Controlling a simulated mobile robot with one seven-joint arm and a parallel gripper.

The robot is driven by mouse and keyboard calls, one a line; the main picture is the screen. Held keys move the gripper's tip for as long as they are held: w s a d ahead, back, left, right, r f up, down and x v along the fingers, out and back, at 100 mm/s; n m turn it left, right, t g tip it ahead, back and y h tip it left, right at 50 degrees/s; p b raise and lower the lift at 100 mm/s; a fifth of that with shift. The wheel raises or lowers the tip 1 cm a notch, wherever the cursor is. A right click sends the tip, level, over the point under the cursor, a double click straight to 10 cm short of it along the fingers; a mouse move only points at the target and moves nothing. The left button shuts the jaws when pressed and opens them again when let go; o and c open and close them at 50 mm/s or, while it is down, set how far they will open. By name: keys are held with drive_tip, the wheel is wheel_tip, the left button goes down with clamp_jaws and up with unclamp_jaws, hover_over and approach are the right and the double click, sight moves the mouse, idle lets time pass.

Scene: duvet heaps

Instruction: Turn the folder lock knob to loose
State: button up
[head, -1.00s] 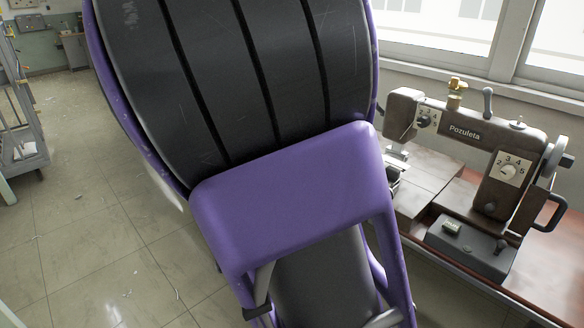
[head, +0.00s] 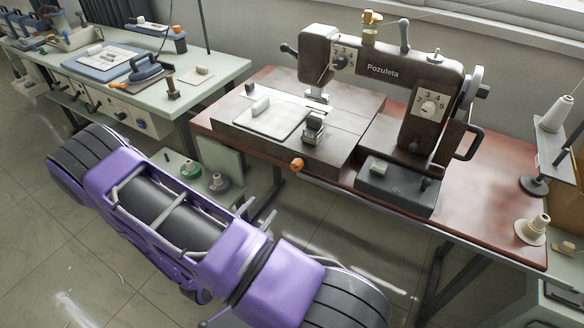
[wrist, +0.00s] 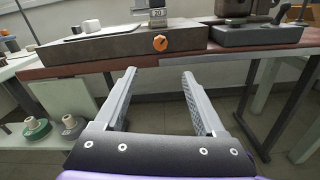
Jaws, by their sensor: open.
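An orange knob (head: 297,165) sits on the front face of the brown sewing machine bed (head: 232,127), near its right corner. It fits the folder lock knob best, though I read no label on it. In the wrist view the knob (wrist: 160,43) is just above and between my fingertips, with a mark on its face too small to read. My gripper (head: 258,207) is open and empty, below and short of the knob. Its two grey fingers (wrist: 158,74) point toward the bed, apart from it. A small metal folder block (head: 314,126) stands on the bed near the knob.
The Pozuleta machine (head: 383,72) has numbered dials. A dark grey box (head: 395,190) is to the knob's right on the red-brown table (head: 475,212). A second table (head: 212,72) with an iron (head: 146,72) is at left. Thread cones (head: 190,169) sit low, left of my gripper.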

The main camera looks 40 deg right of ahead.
sight(294, 169)
drive_tip(key=x, duration=1.6)
drive_tip(key=shift+d, duration=0.35)
drive_tip(key=shift+c, duration=0.2)
clamp_jaws()
